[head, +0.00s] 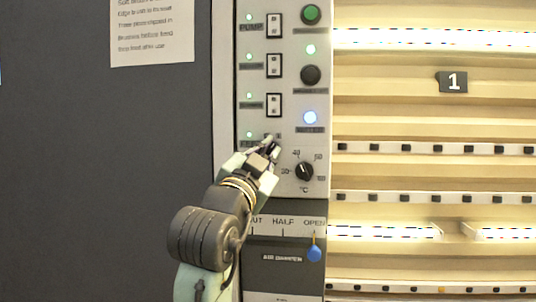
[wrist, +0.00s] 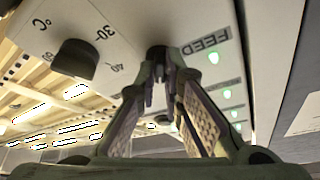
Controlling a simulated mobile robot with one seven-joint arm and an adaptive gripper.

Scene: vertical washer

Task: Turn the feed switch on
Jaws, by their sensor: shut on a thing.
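The feed switch (wrist: 157,52) is a small dark part beside the upside-down FEED label (wrist: 206,46) in the wrist view. In the head view my gripper (head: 272,148) covers most of it, low on the panel's left column. My gripper (wrist: 161,72) has its fingertips drawn together on the switch at the panel face. The switch's exact position is hidden by the fingers. A green lamp (head: 249,135) is lit just above the FEED label in the head view.
A temperature dial (head: 304,171) sits close to the right of my gripper. A blue-tipped damper lever (head: 314,252) is below.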

